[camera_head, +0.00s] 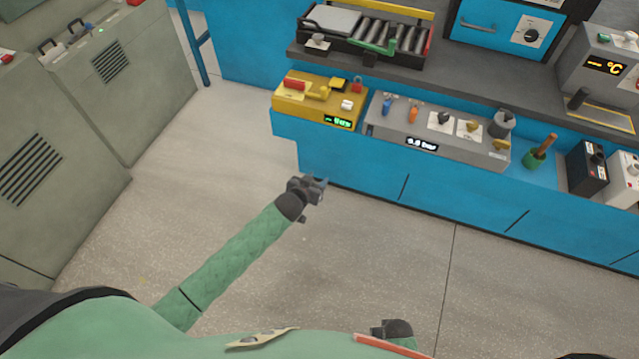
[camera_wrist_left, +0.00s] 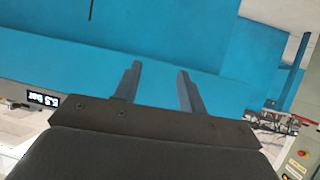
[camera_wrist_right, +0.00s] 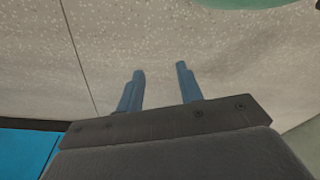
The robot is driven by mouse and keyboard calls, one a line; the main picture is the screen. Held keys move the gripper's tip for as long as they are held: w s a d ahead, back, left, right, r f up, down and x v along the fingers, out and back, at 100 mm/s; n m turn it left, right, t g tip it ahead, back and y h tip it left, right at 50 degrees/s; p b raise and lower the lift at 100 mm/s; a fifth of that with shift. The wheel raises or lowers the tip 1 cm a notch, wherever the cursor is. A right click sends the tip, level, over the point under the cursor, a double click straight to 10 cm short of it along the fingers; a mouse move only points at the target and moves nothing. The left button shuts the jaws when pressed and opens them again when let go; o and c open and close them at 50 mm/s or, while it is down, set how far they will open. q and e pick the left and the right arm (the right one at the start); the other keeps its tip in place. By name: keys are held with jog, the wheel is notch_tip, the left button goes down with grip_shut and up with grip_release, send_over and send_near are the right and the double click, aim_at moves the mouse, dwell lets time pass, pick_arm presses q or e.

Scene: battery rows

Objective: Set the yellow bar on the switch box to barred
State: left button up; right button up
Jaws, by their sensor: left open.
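A yellow box (camera_head: 284,111) with a green-lit display stands at the left end of the blue bench's lower shelf; it looks like the switch box. On its top are a red block (camera_head: 295,86), a yellow bar-like part (camera_head: 319,93), a white button and a red padlock-like piece. The bar's exact setting is too small to tell. My left gripper (camera_head: 318,188) is open and empty, in front of and below the box, apart from it. Its open fingers (camera_wrist_left: 160,82) face the blue bench front. My right gripper (camera_wrist_right: 160,75) is open and empty above the floor.
Right of the box is a grey panel (camera_head: 440,145) with several coloured knobs and a pressure display. A roller tray (camera_head: 365,40) stands on the shelf above. Grey cabinets (camera_head: 120,85) stand at the left. The floor (camera_head: 210,170) before the bench is clear.

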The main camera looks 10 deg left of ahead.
pick_arm(q)
jog(key=shift+s+f, duration=0.3)
jog(key=shift+f, duration=0.05)
